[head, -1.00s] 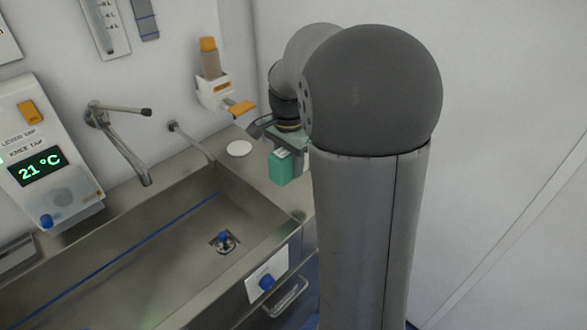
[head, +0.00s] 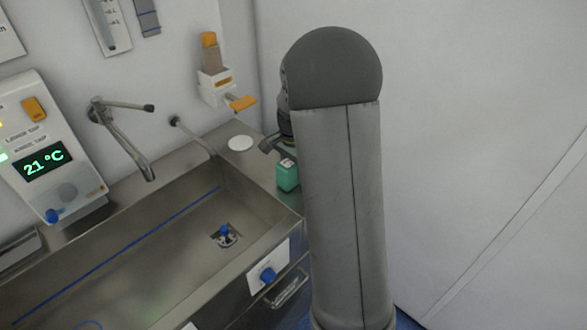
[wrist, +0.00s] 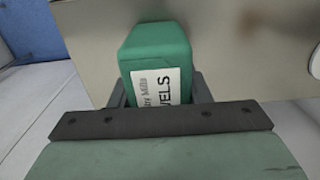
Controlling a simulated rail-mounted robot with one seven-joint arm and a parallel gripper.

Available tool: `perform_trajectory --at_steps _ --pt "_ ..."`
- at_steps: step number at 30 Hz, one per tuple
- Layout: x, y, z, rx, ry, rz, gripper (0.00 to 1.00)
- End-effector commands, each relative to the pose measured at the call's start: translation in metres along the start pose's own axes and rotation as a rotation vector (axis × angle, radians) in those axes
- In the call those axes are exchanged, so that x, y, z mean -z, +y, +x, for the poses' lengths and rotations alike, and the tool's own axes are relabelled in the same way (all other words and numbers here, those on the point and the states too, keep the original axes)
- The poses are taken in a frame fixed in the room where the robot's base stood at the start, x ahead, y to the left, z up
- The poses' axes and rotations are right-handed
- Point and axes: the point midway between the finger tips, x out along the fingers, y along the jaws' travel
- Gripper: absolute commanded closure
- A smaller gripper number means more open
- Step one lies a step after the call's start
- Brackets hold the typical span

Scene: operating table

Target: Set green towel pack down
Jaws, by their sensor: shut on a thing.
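The green towel pack (head: 287,176) is at the right end of the steel sink unit, partly hidden by my arm in the head view. In the wrist view the pack (wrist: 158,60) shows a white label ending in "VELS". My gripper (wrist: 160,92) is shut on the pack, with a finger on each side of it. In the head view my gripper (head: 273,146) is mostly hidden behind my arm. The pack looks upright at the counter's right end; I cannot tell whether its base touches the surface.
The sink basin (head: 150,255) lies left of the pack, with a drain (head: 225,236). A white disc (head: 240,143) lies on the back ledge. A wall dispenser (head: 213,85) with an orange lever and a tap (head: 125,140) stand behind. A plain wall is at right.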

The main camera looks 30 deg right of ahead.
Motion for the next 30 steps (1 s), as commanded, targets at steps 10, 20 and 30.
perform_trajectory --at_steps 10,20,30 --pt "0.000 0.000 0.003 0.000 0.000 0.000 0.35" --pt "0.001 -0.001 -0.015 0.003 0.002 0.000 0.35" --pt "0.000 -0.001 -0.086 0.004 0.003 -0.001 0.35"
